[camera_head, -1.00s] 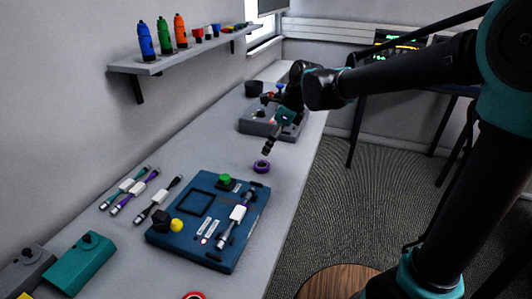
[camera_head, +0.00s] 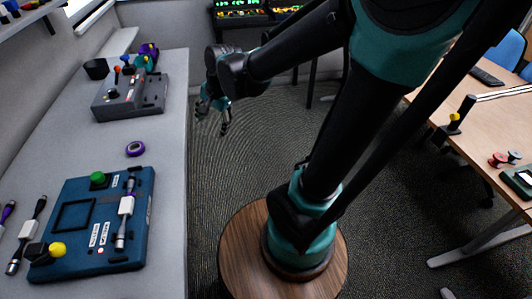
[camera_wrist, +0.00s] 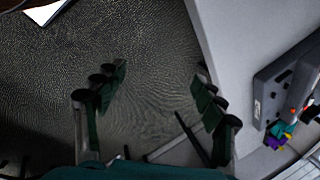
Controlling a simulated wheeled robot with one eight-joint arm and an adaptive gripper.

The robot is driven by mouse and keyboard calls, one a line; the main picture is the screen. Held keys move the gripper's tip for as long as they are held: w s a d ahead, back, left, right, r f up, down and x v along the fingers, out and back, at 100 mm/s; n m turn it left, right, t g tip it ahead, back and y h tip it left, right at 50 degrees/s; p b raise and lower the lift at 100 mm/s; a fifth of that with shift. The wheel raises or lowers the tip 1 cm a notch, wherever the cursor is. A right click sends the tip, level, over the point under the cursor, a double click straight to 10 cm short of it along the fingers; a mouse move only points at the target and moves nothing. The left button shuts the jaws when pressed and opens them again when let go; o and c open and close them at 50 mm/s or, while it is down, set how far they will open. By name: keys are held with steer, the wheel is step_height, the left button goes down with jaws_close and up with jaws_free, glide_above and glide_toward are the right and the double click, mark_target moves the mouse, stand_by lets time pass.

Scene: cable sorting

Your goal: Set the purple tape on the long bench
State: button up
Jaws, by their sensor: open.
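The purple tape (camera_head: 134,154) is a small ring lying flat on the grey long bench (camera_head: 172,130). It lies just behind the blue board, near the bench's right edge. I do not see it in the wrist view. My gripper (camera_head: 212,119) is open and empty, to the right of the bench edge and above the floor, apart from the tape. In the wrist view the two fingers of my gripper (camera_wrist: 160,82) stand wide apart with only carpet between them. The bench edge (camera_wrist: 222,45) shows to their right.
A blue board (camera_head: 75,240) with a green knob and a yellow knob sits in front of the tape. A grey control box (camera_head: 130,97) stands farther back on the bench, also in the wrist view (camera_wrist: 270,92). A wooden table (camera_head: 440,105) is at right. Carpet lies between.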

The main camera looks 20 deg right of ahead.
steer(key=s+d+f+n+h, duration=0.1)
steer(key=s+d+f+n, duration=0.3)
steer(key=d, duration=0.3)
steer(key=s+d+f+n+t+h, duration=0.1)
steer(key=s+d+f+n, duration=0.3)
steer(key=d, duration=0.4)
steer(key=shift+s+d+f+n+h, duration=0.25)
steer(key=shift+s+n+h, duration=0.15)
steer(key=shift+s+n, duration=0.45)
